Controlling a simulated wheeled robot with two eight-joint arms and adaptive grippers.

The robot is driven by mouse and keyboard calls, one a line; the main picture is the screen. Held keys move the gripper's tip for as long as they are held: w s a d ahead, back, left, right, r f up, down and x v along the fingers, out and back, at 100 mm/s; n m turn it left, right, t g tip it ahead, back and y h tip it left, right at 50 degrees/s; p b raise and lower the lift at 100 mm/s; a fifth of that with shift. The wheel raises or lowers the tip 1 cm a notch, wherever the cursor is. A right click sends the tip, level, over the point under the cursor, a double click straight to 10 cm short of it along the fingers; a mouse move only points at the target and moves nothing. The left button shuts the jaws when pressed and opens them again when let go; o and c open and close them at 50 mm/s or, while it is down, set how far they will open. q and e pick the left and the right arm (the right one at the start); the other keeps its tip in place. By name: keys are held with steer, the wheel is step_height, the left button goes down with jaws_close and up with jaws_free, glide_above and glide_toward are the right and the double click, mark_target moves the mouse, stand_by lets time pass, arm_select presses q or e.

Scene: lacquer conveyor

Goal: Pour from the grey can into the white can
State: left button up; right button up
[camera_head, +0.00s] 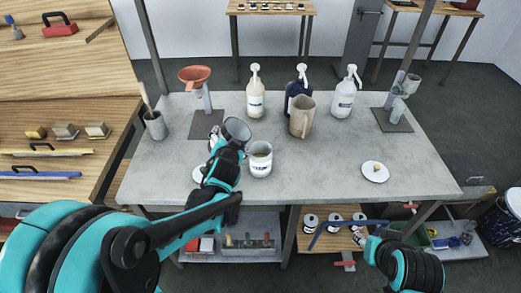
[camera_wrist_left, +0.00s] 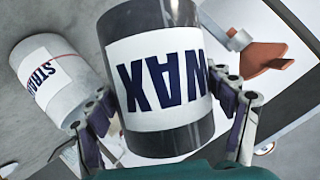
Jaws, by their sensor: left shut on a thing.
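The grey can (camera_head: 237,130) is at the end of my left arm, behind and left of the white can; its dark mouth shows in the head view. In the left wrist view the grey can (camera_wrist_left: 160,75) carries a white label reading WAX, upside down in the picture. My left gripper (camera_wrist_left: 165,120) is shut around it, a finger on each side. The white can (camera_head: 260,164) stands upright on the table, open at the top. It also shows at the left wrist view's left (camera_wrist_left: 60,95), its label partly hidden. My right gripper (camera_head: 373,250) is low at right, too small to judge.
The grey table (camera_head: 330,170) also holds a beige pitcher (camera_head: 301,117), several pump bottles, an orange funnel (camera_head: 195,75) on a stand, a cup (camera_head: 155,126) and a small plate (camera_head: 374,171). Clear tabletop lies right of the white can.

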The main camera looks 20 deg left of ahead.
arm_select(q)
steer(key=shift+s+a+f+n+h, duration=0.15)
steer(key=shift+a+f+n+h, duration=0.15)
steer(key=shift+a+f+n, duration=0.2)
steer(key=shift+n+h, duration=0.3)
steer(key=shift+n, duration=0.1)
steer(key=f+b, duration=0.3)
steer(key=a+f+b, duration=0.1)
steer(key=f+b, duration=0.1)
steer(key=shift+s+f, duration=0.1)
steer(key=shift+f, duration=0.05)
steer(key=shift+a+f+t+b, duration=0.1)
steer(key=shift+f+t+b, duration=0.1)
steer(key=shift+t+b, duration=0.15)
steer(key=shift+s+a+r+n+h+p, duration=0.1)
steer(key=shift+a+r+n+h+p, duration=0.2)
steer(key=shift+r+n+h, duration=0.15)
steer(key=shift+s+a+r+n+t+h, duration=0.15)
steer(key=shift+a+r+n+t+h, duration=0.15)
steer(key=shift+a+n+h, duration=0.2)
steer(key=shift+r+n, duration=0.15)
steer(key=shift+n, duration=0.2)
